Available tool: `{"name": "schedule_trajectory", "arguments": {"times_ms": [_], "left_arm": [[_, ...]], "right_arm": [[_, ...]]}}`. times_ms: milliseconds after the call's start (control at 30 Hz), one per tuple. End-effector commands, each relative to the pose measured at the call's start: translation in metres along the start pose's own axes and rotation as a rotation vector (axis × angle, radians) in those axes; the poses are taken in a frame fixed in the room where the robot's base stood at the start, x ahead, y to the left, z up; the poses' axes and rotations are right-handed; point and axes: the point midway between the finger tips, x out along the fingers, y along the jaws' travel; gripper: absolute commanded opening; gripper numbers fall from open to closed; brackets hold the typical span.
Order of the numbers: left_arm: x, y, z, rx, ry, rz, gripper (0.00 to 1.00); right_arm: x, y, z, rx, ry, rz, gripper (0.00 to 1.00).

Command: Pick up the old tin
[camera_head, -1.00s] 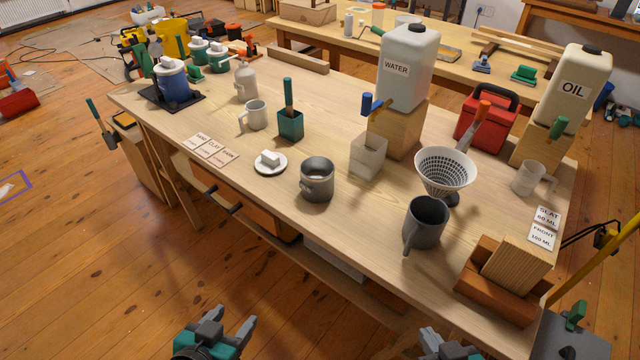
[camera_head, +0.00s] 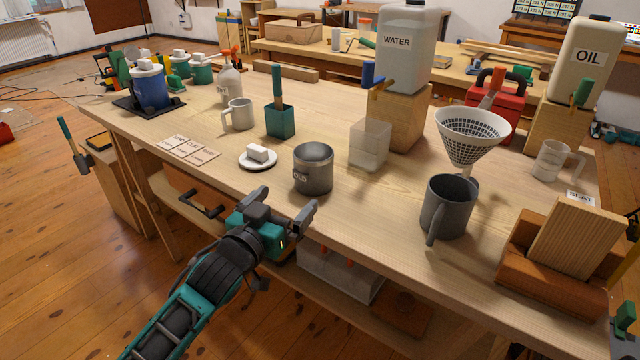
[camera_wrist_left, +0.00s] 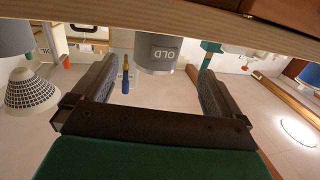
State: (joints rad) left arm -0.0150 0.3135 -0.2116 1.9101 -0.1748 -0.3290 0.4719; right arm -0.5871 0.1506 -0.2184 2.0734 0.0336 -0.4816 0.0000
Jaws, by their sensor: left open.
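The old tin (camera_head: 313,170) is a dark grey cylinder lettered OLD. It stands upright near the front edge of the workbench (camera_head: 365,220), right of a white saucer. In the left wrist view the tin (camera_wrist_left: 157,52) appears upside down, beyond and between the two fingers. My left gripper (camera_head: 284,206) is open and empty in front of the bench edge, just short of the tin and not touching it. In the wrist view the gap between the fingers (camera_wrist_left: 154,80) is wider than the tin. My right gripper is out of view.
The saucer (camera_head: 245,163) with a white block is left of the tin. A translucent cup (camera_head: 370,146), dark jug (camera_head: 447,208) and white funnel (camera_head: 470,125) stand to the right. A green pot (camera_head: 280,122) and pale mug (camera_head: 239,115) are behind. The bench in front of the tin is clear.

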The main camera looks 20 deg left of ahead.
Motion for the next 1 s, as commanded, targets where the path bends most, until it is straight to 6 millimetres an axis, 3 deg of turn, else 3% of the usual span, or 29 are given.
{"name": "schedule_trajectory", "arguments": {"times_ms": [300,567,1000], "left_arm": [[0.051,0.0,0.001,0.0,-0.001,-0.001,1.0],[0.065,0.001,0.001,-0.001,-0.001,-0.001,1.0],[0.112,0.003,0.002,-0.001,-0.001,-0.001,1.0]], "right_arm": [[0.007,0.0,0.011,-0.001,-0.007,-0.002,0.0],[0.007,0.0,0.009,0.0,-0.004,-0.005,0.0],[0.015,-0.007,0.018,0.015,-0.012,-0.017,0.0]]}}
